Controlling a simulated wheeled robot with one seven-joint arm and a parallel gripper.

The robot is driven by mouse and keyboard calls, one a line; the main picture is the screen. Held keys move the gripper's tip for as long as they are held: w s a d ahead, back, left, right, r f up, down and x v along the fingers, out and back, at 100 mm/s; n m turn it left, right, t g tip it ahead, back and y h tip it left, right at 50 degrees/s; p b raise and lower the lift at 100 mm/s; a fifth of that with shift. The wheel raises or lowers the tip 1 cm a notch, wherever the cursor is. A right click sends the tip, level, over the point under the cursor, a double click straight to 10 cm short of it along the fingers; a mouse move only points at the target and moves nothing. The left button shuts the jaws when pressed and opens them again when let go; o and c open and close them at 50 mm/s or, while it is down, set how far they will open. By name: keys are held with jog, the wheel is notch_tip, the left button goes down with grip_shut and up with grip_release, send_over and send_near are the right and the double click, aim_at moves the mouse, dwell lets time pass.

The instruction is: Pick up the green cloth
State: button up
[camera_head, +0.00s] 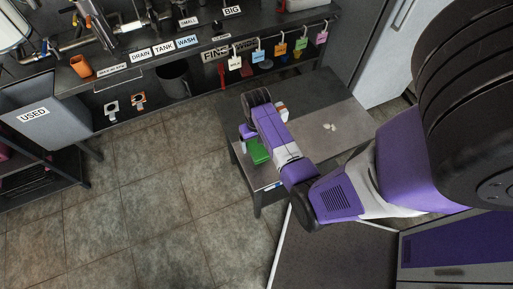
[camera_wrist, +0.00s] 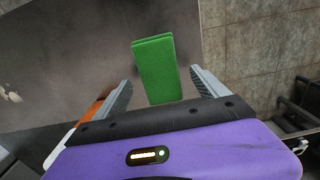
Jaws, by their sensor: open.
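The green cloth (camera_head: 257,152) is a folded rectangle lying near the left edge of a low grey table. In the wrist view the green cloth (camera_wrist: 158,70) lies ahead of my gripper (camera_wrist: 160,90), with its near end between the two fingers. My gripper is open, with one grey finger on each side of the cloth and a gap to each. In the head view my arm hides part of the cloth and most of my gripper. I cannot tell how high the fingers are above the table.
The low table (camera_head: 335,140) carries small pale bits (camera_head: 329,127) to the right. An orange and white item (camera_wrist: 92,112) lies close to the left finger. A labelled counter (camera_head: 160,65) runs along the back, and a bin marked USED (camera_head: 32,113) stands left. The tiled floor (camera_head: 150,200) is clear.

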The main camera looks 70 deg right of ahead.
aim_at(256, 147)
notch_tip(256, 147, down, 2)
jog(key=shift+f, duration=0.1)
jog(key=c, duration=1.4)
jog(key=shift+c, duration=0.2)
notch_tip(256, 147, up, 20)
jog(key=p, duration=0.1)
